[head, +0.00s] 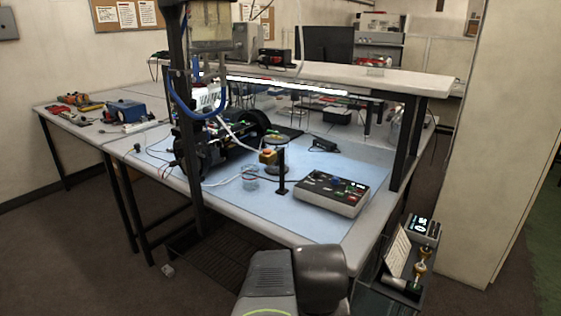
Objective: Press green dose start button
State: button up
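A grey control box (345,210) with a dark sloped panel sits near the front right of the blue bench mat. Its panel carries several small coloured controls, including some green and red spots and a blue one. They are too small to tell which is the green dose start button. My gripper is not in view. Only grey links of my arm show at the bottom middle, in front of the bench edge and lower than the box in the picture.
A black post (281,172) stands just left of the box. A dark upright frame post (185,110) rises at left. A small display unit (424,228) and brass-coloured fittings (421,266) sit on a low cart at lower right.

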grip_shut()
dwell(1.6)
